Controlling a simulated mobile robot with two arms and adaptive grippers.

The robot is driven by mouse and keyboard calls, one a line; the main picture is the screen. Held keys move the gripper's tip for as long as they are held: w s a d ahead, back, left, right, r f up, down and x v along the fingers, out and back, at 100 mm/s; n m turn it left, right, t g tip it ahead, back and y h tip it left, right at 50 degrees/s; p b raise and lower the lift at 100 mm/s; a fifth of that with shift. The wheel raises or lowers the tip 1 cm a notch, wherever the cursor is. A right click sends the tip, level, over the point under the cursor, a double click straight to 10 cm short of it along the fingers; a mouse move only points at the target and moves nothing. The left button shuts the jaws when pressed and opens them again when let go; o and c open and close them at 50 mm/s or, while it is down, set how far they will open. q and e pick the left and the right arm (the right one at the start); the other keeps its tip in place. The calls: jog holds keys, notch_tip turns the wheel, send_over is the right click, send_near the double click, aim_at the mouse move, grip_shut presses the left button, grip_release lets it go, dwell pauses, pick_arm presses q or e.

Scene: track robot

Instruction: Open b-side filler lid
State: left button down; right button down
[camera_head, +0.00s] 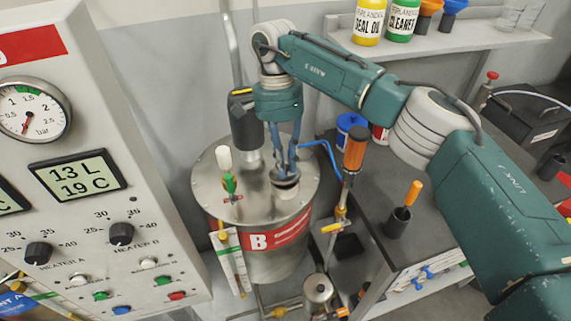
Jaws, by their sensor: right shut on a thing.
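The B-side tank (270,262) is a steel drum with a red band marked "B", standing in the middle of the view. My right gripper (285,168) points down over the right part of the tank's top, with its blue fingers shut on the filler lid (287,182). The lid is a small dark metallic disc, partly hidden by the fingers. A pale round filler neck seems to show just below it; I cannot tell whether the lid is seated or raised. My left gripper is not in view.
A green valve with a white cap (228,182) and a dark motor (245,125) stand on the tank top. A control panel (85,185) fills the left. A shelf with bottles (440,42) is behind my arm.

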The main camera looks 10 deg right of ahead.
jog(key=shift+w+a+r+g, duration=0.1)
jog(key=shift+w+r+g, duration=0.05)
jog(key=shift+w+g, duration=0.2)
jog(key=shift+r+g, duration=0.15)
jog(key=shift+g, duration=0.2)
jog(key=c, duration=1.7)
grip_release()
jog(key=shift+f+t, duration=0.25)
jog(key=shift+t, duration=0.15)
